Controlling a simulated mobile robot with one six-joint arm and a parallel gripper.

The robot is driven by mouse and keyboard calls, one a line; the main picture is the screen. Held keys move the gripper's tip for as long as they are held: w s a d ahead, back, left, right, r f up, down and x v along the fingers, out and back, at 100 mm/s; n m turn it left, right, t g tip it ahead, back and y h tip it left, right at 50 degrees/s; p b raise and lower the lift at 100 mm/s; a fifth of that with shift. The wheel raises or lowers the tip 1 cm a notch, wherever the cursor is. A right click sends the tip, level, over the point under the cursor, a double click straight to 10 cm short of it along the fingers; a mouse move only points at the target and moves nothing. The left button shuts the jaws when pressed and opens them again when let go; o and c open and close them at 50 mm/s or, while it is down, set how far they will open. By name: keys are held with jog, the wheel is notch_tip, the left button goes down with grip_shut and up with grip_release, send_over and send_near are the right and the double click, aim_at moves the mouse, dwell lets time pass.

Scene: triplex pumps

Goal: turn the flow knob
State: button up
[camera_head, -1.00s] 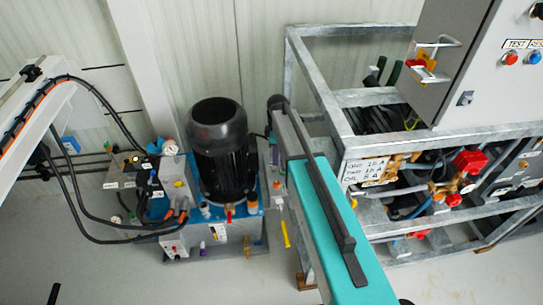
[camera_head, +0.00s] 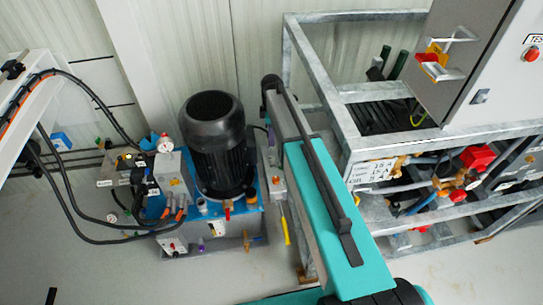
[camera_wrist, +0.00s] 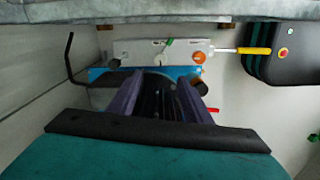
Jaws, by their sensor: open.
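My gripper (camera_wrist: 157,85) shows in the wrist view with two purple, dark-tipped fingers spread apart and nothing held between them. I cannot tell which one is the flow knob. In the head view the hydraulic unit carries a black motor (camera_head: 213,145), a grey valve block (camera_head: 172,175) with a gauge (camera_head: 165,145), and a purple knob (camera_head: 201,244) low on its front.
A galvanised steel frame (camera_head: 350,150) with red-handled valves (camera_head: 477,157) and a grey control cabinet (camera_head: 478,60) stands at right. Black hoses (camera_head: 65,190) loop at left. A yellow handle (camera_wrist: 255,51) lies right of the panel. The floor in front of the hydraulic unit is clear.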

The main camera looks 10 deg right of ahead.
aim_at(272, 158)
jog(key=shift+f+p, duration=1)
jog(key=shift+f, duration=5.8)
jog(key=c, duration=1.1)
